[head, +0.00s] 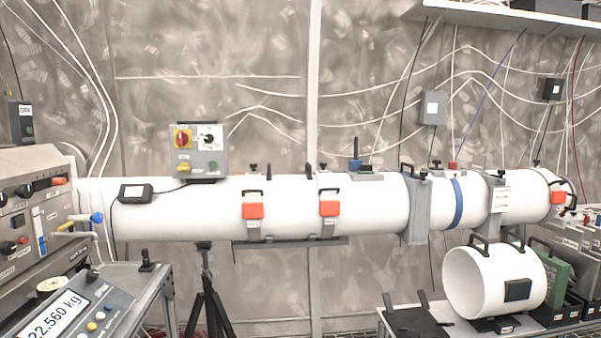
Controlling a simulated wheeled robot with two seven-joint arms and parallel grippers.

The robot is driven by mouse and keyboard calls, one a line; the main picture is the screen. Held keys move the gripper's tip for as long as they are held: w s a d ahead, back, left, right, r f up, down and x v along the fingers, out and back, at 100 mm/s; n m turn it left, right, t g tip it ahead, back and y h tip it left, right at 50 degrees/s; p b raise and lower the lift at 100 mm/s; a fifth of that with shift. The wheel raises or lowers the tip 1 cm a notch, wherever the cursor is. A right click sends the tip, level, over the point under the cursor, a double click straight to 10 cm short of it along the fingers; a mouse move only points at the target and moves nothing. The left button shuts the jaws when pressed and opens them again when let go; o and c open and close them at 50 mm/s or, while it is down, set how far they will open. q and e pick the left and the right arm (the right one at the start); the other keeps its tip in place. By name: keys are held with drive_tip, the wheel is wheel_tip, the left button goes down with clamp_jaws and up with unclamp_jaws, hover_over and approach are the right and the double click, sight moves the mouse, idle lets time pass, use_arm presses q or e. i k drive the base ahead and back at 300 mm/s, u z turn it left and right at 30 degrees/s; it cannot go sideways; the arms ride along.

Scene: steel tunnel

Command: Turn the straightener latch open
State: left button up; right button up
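A long white tube (370,216) runs across the head view. Two orange latches sit on its front side, one left of the middle (253,211) and one to its right (329,208). Each hangs under a black handle, with a grey tab below. Another orange latch (558,197) is at the tube's right end. The labels are too small to read, so I cannot tell which is the straightener latch, or whether any latch is open. Neither of my grippers is in view.
A grey control box (199,151) with knobs sits on top of the tube. A black tripod (205,295) stands below it. A scale display (59,317) is at the lower left. A loose white tube section (480,280) with handles rests on a bench (455,327) at the lower right.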

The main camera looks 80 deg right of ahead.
sight(423, 174)
drive_tip(key=z, duration=2.2)
drive_tip(key=i, duration=0.95)
drive_tip(key=u, duration=0.45)
drive_tip(key=i, duration=0.9)
drive_tip(key=z, duration=0.6)
